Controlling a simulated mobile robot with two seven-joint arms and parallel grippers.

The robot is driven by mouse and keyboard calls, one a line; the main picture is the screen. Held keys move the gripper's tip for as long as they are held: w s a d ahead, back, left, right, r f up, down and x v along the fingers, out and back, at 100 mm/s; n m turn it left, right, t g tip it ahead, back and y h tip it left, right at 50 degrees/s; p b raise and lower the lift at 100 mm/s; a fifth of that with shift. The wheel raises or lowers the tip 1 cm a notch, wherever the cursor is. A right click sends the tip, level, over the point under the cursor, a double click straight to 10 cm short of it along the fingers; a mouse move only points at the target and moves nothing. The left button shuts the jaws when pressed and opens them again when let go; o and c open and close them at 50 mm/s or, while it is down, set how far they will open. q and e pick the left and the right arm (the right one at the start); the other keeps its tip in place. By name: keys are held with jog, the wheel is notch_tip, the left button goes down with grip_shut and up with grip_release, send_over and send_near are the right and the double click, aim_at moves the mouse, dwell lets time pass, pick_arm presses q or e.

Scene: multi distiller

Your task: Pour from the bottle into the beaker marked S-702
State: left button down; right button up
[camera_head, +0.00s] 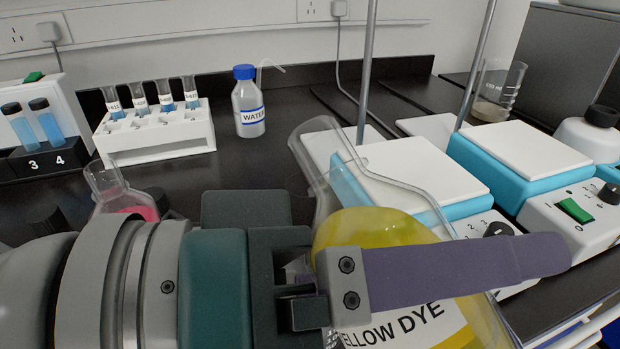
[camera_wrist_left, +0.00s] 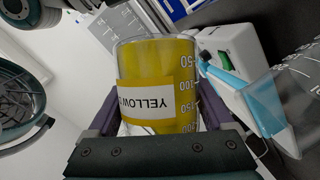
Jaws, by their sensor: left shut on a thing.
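The bottle is a clear conical glass flask (camera_head: 372,226) of yellow liquid, labelled "YELLOW DYE". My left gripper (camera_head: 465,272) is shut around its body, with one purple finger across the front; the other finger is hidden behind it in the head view. The flask is held in front of the hotplates, its neck leaning to the upper left in the picture. The left wrist view shows its yellow body (camera_wrist_left: 158,75) between both fingers. A glass beaker (camera_head: 497,92) with a little brownish liquid stands at the back right; its marking is too small to read. My right gripper is not seen.
Two blue-and-white hotplates (camera_head: 520,150) with upright metal rods stand at the right. A water bottle (camera_head: 248,103), a white rack of tubes (camera_head: 155,138) and a dark tube block (camera_head: 45,158) stand at the back left. A flask of pink liquid (camera_head: 112,188) is beside my left wrist.

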pick_arm(q)
jog(key=shift+s+d+n, duration=0.15)
jog(key=shift+n, duration=0.35)
dwell(1.3)
jog(key=shift+s+f+n+h+b, duration=0.15)
jog(key=shift+f+n+h+b, duration=0.5)
jog(key=shift+f+b, duration=0.35)
dwell(1.5)
jog(key=shift+s+d+r+n+h+b, duration=0.15)
jog(key=shift+n+h+b, duration=0.25)
jog(key=shift+n, duration=0.75)
dwell(2.5)
